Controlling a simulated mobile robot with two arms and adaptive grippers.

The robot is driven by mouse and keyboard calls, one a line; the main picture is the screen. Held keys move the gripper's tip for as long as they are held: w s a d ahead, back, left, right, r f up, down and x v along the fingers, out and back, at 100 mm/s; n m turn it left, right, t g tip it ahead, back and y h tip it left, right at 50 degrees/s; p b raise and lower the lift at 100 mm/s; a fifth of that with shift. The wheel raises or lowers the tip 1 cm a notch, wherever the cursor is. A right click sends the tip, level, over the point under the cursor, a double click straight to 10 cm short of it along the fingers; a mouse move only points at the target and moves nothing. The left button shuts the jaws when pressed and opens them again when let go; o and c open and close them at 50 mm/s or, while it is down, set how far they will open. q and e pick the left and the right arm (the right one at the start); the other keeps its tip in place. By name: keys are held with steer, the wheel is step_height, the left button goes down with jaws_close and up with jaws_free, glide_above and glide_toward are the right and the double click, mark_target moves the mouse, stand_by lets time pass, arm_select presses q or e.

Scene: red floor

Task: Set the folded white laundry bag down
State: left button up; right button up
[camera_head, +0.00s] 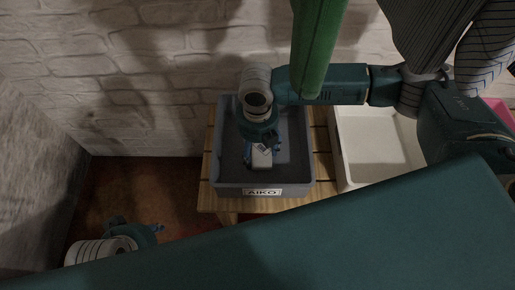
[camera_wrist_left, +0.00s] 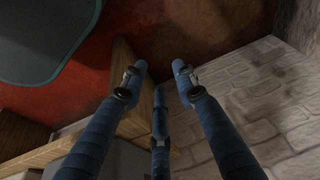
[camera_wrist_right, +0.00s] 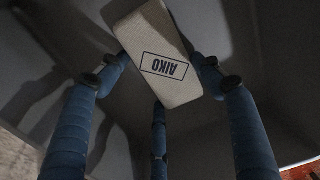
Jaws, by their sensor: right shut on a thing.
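The folded white laundry bag (camera_wrist_right: 158,45) is a pale block with a dark AIKO label. It also shows small in the head view (camera_head: 262,158). My right gripper (camera_wrist_right: 161,62) is shut on it, with fingers on both sides, inside the grey bin (camera_head: 219,150). In the right wrist view the grey inner walls surround the bag; I cannot tell whether it touches the floor of the bin. My left gripper (camera_head: 156,228) is at the lower left, away from the bin. In the left wrist view it (camera_wrist_left: 159,68) is open and empty.
The grey bin with an AIKO label stands on a slatted wooden bench (camera_head: 325,150). A white bin (camera_head: 375,147) stands right of it, and part of a pink thing (camera_head: 497,112) shows farther right. A white brick wall (camera_head: 140,70) is behind. Red floor (camera_head: 130,190) is free at left.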

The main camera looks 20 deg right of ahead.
mark_target(257, 151)
steer(key=o, duration=1.2)
steer(key=shift+f, duration=0.1)
step_height(257, 151, up, 7)
steer(key=shift+p, duration=1)
steer(key=shift+r, duration=0.4)
arm_select(q)
steer(key=x, duration=0.7)
steer(key=shift+s, duration=0.4)
steer(key=shift+d, duration=0.1)
